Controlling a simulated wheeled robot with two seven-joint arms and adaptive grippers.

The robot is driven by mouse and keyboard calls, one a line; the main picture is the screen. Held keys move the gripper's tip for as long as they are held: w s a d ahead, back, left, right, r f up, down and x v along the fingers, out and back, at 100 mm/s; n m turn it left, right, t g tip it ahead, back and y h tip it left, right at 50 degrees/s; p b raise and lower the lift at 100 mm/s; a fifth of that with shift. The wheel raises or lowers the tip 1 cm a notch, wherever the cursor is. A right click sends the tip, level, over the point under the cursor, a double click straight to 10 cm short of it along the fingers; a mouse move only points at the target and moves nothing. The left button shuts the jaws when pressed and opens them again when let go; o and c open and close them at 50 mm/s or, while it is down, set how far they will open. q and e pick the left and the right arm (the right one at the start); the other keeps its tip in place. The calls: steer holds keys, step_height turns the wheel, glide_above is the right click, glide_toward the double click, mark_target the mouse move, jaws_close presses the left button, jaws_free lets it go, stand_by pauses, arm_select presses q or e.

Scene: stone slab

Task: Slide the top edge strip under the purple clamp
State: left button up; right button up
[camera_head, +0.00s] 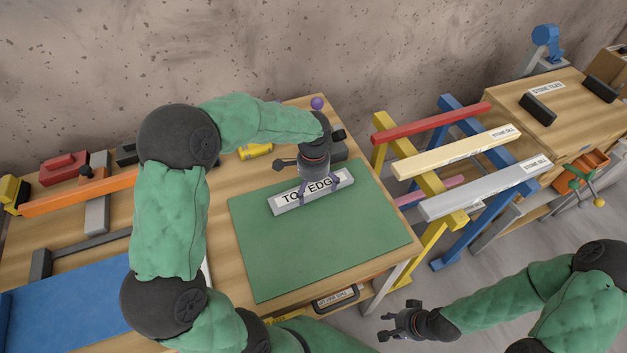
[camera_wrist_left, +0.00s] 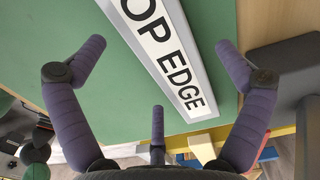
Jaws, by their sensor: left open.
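The top edge strip (camera_head: 287,202) is a pale grey bar with a white "TOP EDGE" label, lying at a slant on the green mat (camera_head: 290,255). My left gripper (camera_head: 319,186) is directly above it, with purple fingers spread on both sides. In the left wrist view the strip (camera_wrist_left: 170,60) runs between the open fingers, and I see no finger closed on it. A purple ball (camera_head: 317,102), perhaps part of the purple clamp, shows behind my left wrist; the rest is hidden there. My right gripper (camera_head: 390,325) hangs low at the front right, empty, its fingers apart.
A dark grey block (camera_head: 338,151) stands at the mat's back edge, close to my left gripper. A yellow object (camera_head: 256,151) lies behind the mat. Trestles with red, cream and grey bars (camera_head: 485,188) stand to the right. The mat's front is clear.

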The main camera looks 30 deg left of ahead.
arm_select(q)
steer(key=shift+f, duration=0.65)
steer(key=c, duration=1.5)
steer(key=shift+d, duration=0.1)
steer(key=shift+w+d, duration=0.2)
steer(key=shift+d, duration=0.25)
steer(key=shift+w+d, duration=0.2)
steer(key=shift+d, duration=0.25)
steer(key=shift+c, duration=0.3)
